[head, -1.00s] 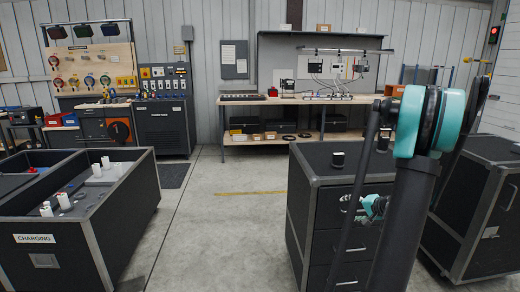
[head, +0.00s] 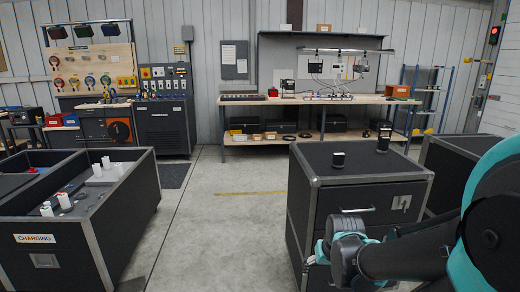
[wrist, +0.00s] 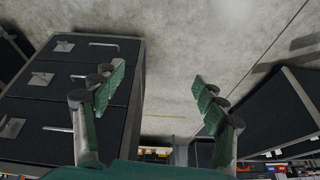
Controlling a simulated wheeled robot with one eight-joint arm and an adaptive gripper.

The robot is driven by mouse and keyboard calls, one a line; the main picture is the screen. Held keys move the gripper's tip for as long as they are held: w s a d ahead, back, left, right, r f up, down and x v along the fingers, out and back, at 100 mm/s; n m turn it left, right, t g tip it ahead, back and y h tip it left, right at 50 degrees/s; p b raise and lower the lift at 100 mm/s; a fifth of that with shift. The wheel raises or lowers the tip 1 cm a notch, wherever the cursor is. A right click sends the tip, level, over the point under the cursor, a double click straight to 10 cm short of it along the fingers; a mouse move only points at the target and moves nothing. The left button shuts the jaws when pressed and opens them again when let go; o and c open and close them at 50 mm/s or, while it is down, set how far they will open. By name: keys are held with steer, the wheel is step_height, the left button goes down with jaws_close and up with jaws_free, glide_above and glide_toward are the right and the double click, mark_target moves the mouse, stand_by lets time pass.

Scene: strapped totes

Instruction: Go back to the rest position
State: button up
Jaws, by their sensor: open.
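My gripper (wrist: 157,95) shows in the wrist view with its two green-padded fingers spread wide and nothing between them. Beyond the fingers is bare concrete floor. In the head view my arm reaches in from the right edge, low in front of the drawer cabinet. The fingers themselves cannot be made out there. The black drawer cabinet (head: 335,190) stands at centre right, and its drawer fronts show at the left of the wrist view (wrist: 60,85).
A black tote labelled CHARGING (head: 40,262) stands at the left with white items inside. A long workbench (head: 300,101) runs along the back wall. Bare floor (head: 220,220) lies between tote and cabinet. Another dark cabinet (head: 460,150) stands at the right.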

steer(key=shift+s+d+f, duration=0.1)
steer(key=shift+s+f, duration=0.1)
steer(key=shift+s, duration=0.55)
steer(key=shift+c, duration=0.4)
